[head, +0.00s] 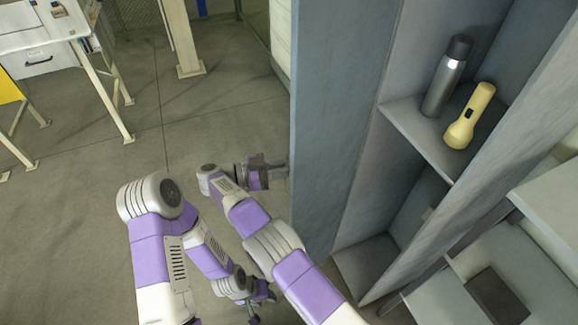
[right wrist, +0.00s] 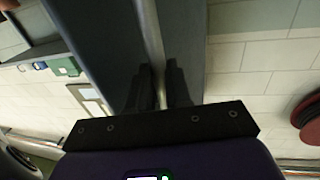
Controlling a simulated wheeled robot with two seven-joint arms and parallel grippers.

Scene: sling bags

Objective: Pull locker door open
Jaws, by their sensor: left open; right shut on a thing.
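The locker door (head: 340,110) is a tall blue-grey panel standing open on the left of the locker (head: 415,205), whose inside shows. My right gripper (head: 280,171) is at the door's left side, its fingertips partly hidden by the door. In the right wrist view, its dark fingers (right wrist: 163,88) are shut on a narrow part of the door (right wrist: 100,40), beside a pale vertical strip; I cannot tell whether this is a handle or the edge. My left gripper (head: 262,298) is open and low, left of the door, partly hidden behind my right arm.
A steel bottle (head: 444,80) and a yellow flashlight (head: 470,115) stand on the locker's shelf (head: 412,125). A white table (head: 35,38) is at the upper left. A post (head: 183,40) stands at the top.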

